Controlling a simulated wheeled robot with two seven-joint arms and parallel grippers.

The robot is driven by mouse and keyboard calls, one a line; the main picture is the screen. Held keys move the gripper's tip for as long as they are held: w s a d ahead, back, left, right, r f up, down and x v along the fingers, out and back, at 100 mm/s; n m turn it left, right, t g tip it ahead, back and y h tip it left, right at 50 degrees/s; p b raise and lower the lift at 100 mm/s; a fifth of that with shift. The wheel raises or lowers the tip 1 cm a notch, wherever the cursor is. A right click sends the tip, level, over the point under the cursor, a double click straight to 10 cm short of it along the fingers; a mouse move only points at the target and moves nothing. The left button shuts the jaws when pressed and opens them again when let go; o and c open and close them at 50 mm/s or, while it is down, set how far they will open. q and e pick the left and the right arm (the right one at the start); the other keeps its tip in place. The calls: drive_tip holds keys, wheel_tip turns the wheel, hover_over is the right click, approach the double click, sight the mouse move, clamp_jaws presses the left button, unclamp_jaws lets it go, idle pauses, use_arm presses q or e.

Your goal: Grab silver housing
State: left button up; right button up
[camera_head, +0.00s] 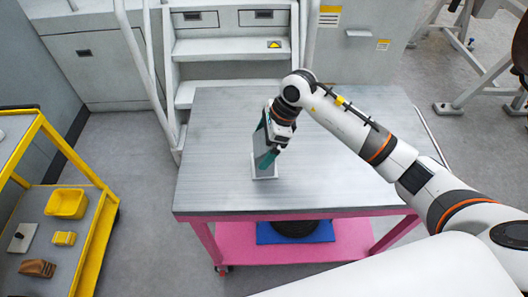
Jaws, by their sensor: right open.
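The silver housing (264,172) stands upright on the grey metal tabletop (215,180), left of the table's middle and towards its front. My right gripper (268,150) comes down from above at the housing's upper part. One teal finger lies across the housing's front in the picture. The gripper is open; I cannot tell whether its fingers touch the housing. The wrist and fingers hide the housing's top and part of its side. My left gripper is not in view.
The table has a pink lower shelf (240,240) bearing a blue mat (265,235) with a dark round part. A yellow cart (95,240) with yellow bins stands at left. White steps (225,48) stand behind the table. The tabletop around the housing is clear.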

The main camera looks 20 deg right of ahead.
drive_tip(key=c, duration=1.6)
